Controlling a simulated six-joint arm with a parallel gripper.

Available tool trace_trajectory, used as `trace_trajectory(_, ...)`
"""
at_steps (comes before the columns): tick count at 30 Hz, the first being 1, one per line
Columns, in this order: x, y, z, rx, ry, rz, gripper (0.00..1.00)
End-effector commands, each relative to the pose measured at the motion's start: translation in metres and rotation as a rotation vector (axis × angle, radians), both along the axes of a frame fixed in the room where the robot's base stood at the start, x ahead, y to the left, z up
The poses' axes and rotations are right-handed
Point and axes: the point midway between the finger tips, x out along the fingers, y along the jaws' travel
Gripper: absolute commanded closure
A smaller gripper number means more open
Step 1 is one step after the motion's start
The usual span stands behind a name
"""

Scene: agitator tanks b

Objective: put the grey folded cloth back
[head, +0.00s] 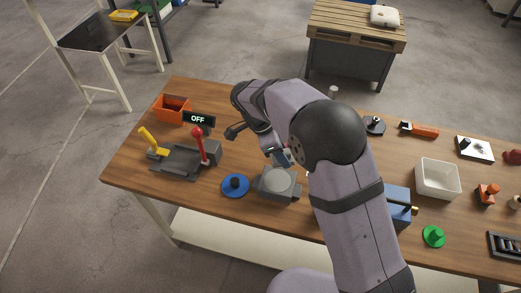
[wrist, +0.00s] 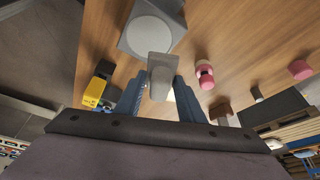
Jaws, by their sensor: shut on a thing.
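My gripper (head: 281,158) is above the table, just behind a grey block with a round pale top (head: 278,181). In the wrist view, my gripper (wrist: 160,79) has its two blue fingers closed on a flat light-grey piece (wrist: 160,66), which looks like the grey folded cloth. The piece sticks out past the fingertips. It overlaps the near edge of the block (wrist: 132,40) in this view; I cannot tell whether they touch. In the head view my arm hides most of the held piece.
A blue disc with a dark knob (head: 235,185) lies left of the block. Further left is a dark fixture with a red lever (head: 197,134) beside an OFF sign (head: 199,119). A blue box (head: 398,207), white bin (head: 437,179) and green knob (head: 433,236) stand to the right.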

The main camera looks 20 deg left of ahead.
Motion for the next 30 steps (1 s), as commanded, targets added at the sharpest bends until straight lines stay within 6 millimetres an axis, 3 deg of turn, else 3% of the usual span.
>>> trace_trajectory(4, 0.025, 0.024, -0.014, 0.002, -0.005, 0.288, 0.86)
trace_trajectory(15, 0.077, 0.069, -0.019, 0.002, -0.006, 0.911, 0.86)
trace_trajectory(30, 0.12, 0.104, -0.014, 0.002, -0.005, 1.442, 0.86)
